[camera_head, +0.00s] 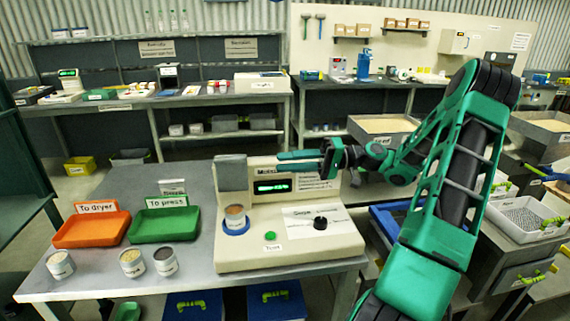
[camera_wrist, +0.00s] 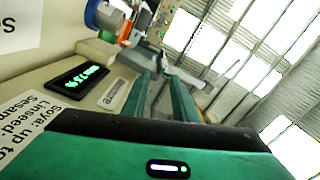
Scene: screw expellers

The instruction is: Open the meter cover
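The meter (camera_head: 292,243) is a cream machine on the near table, with a lit green display (camera_head: 272,187) that also shows in the wrist view (camera_wrist: 80,80). A grey flat plate, seemingly the meter cover (camera_head: 231,174), stands upright at its back left corner. In front of it a filled cup (camera_head: 235,217) sits in a blue ring (camera_head: 234,229). My gripper (camera_head: 279,162) points left above the display, right of the plate and apart from it. Its two green fingers (camera_wrist: 158,82) are spread with nothing between them. A grey piece beyond the fingertips in the wrist view is unclear.
A black knob (camera_head: 320,223) and a green button (camera_head: 270,236) are on the meter's front. Orange (camera_head: 92,229) and green (camera_head: 163,224) trays and several filled cups (camera_head: 132,262) stand to the left. A back bench (camera_head: 200,99) lies behind, with open floor between.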

